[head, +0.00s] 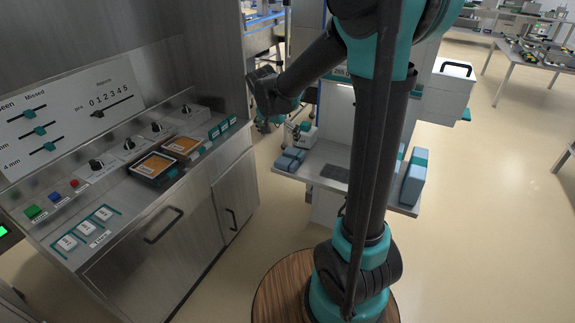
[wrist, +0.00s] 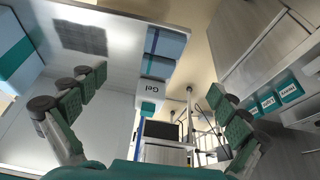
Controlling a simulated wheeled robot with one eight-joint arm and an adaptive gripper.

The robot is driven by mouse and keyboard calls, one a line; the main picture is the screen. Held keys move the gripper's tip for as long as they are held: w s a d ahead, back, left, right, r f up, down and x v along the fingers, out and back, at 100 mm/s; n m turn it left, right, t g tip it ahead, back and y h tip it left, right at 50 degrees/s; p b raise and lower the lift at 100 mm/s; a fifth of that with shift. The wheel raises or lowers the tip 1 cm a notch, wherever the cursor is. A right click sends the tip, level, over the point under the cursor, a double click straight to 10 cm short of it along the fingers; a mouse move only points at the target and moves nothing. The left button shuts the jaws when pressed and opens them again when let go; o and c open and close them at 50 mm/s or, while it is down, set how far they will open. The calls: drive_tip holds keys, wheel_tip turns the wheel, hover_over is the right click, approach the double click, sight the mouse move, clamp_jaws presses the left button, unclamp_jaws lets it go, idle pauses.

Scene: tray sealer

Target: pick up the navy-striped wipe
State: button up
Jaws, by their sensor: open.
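Blue folded wipes (head: 290,160) lie at the left end of the pale shelf in the head view. They also show at the top of the wrist view as a blue bundle (wrist: 166,48) with darker bands, near the shelf edge. In the head view my arm hides part of the shelf.
A white bottle marked Gel (wrist: 152,90) stands beside the wipes. A dark perforated patch (head: 335,173) is on the shelf. A blue and teal pack (head: 414,178) stands at its right end. The steel sealer cabinet (head: 165,235) is on the left; open floor lies between.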

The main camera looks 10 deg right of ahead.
drive_tip(key=w, duration=0.1)
approach(286, 162)
drive_tip(key=x, duration=0.9)
idle(0.3)
drive_tip(key=c, duration=1.1)
